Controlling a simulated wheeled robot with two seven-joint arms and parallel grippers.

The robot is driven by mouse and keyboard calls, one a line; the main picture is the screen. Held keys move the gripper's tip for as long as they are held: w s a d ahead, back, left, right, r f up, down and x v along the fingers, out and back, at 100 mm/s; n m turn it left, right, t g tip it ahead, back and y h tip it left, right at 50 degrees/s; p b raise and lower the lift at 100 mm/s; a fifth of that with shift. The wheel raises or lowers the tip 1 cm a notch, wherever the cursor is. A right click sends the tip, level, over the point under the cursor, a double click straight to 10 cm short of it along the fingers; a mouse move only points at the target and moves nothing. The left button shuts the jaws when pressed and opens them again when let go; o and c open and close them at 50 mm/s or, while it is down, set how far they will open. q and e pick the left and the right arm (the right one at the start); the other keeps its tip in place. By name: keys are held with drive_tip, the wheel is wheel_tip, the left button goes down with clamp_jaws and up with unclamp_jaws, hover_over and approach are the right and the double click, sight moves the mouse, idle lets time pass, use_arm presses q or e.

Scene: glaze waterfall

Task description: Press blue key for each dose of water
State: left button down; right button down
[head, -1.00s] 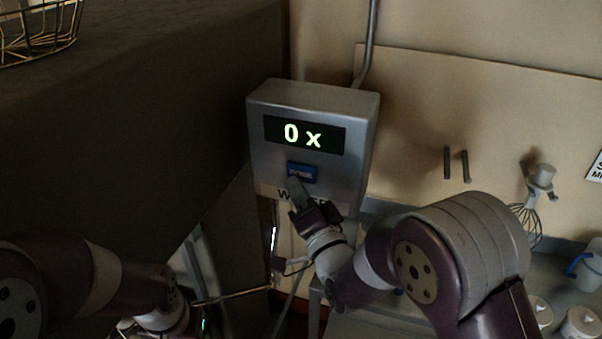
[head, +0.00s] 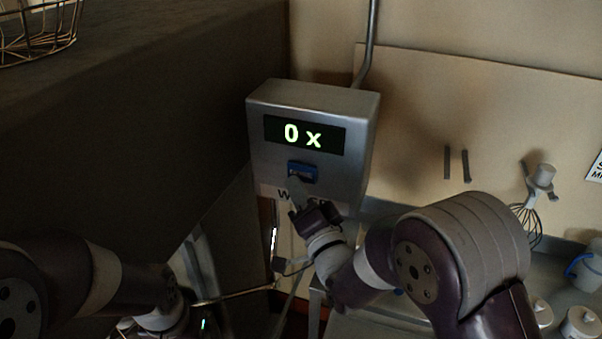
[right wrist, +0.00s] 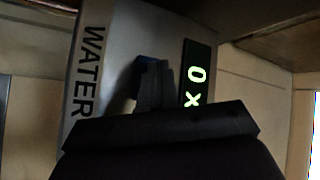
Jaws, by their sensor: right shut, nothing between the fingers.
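A grey metal box (head: 351,150) lettered WATER hangs on the wall in the head view. Its dark display (head: 328,137) reads "0 x". The blue key (head: 309,173) sits below the display. My right gripper (head: 295,184) is shut and empty, its fingertips at the key's lower left edge; I cannot tell whether they touch it. In the right wrist view the fingers (right wrist: 155,84) hide much of the blue key (right wrist: 143,64), with the display (right wrist: 197,78) beside them. My left arm shows at the lower left of the head view; its gripper cannot be made out.
A large dark surface fills the left of the head view, with a wire basket (head: 38,40) on top. A whisk (head: 531,215) hangs on the right wall. A blue-handled jug (head: 588,268) and white lidded jars (head: 581,322) stand on the counter at right.

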drive_tip(key=shift+w, duration=0.1)
drive_tip(key=shift+w+d+b, duration=0.15)
drive_tip(key=shift+b, duration=0.15)
drive_tip(key=shift+w, duration=0.15)
drive_tip(key=shift+w+d+b, duration=0.2)
drive_tip(key=shift+w+b, duration=0.1)
drive_tip(key=shift+w, duration=0.15)
idle(0.8)
drive_tip(key=shift+s+a+b, duration=0.3)
drive_tip(key=shift+s+a, duration=0.05)
drive_tip(key=shift+s, duration=0.5)
drive_tip(key=shift+s, duration=0.1)
